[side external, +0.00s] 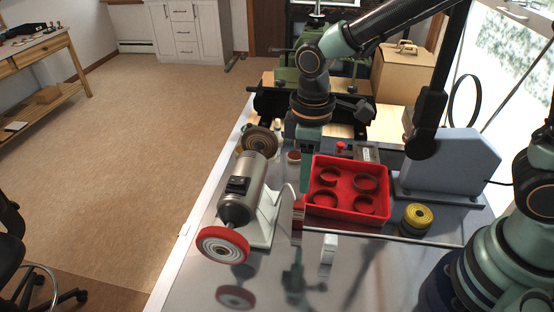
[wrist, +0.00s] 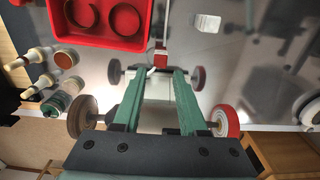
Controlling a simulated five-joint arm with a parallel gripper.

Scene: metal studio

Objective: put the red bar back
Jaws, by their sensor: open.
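A small red bar (side external: 298,214) stands on the metal bench by the near left corner of the red tray. It also shows in the wrist view (wrist: 160,58), just beyond the fingertips and roughly in line with the gap between them. My gripper (side external: 307,180) points down above and behind the bar, beside the tray's left side. In the wrist view its two green fingers (wrist: 158,76) are apart with nothing held between them. The red tray (side external: 345,217) holds several dark-edged rings. I cannot tell whether the bar touches the tray.
A bench polisher (side external: 243,190) with a red-rimmed wheel (side external: 222,246) stands left of the bar. A white block (side external: 329,246) lies in front of the tray. A yellow roll (side external: 416,219) and a grey-blue machine (side external: 455,160) stand right. The bench front is mostly clear.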

